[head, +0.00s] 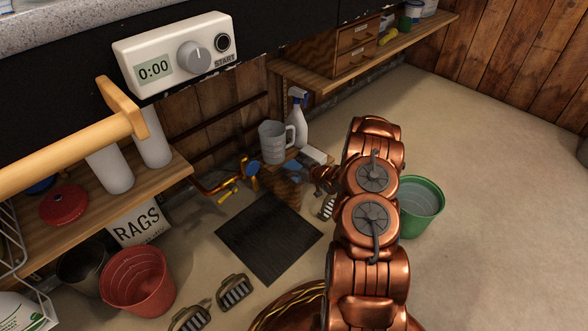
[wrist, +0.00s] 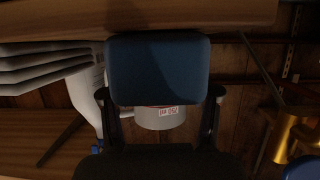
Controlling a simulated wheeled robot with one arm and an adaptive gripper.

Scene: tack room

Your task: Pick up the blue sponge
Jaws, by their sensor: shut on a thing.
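The blue sponge (wrist: 158,70) fills the upper middle of the wrist view, between the two dark fingers of my gripper (wrist: 160,96). The fingers are shut on it, one at each side. In the head view my gripper (head: 322,179) is at the end of the copper arm, near the small wooden stand by the wall.
A grey measuring jug (head: 272,142), a spray bottle (head: 298,118) and a white stack (head: 314,155) stand close to my gripper. A green bucket (head: 420,207) stands right of my arm.

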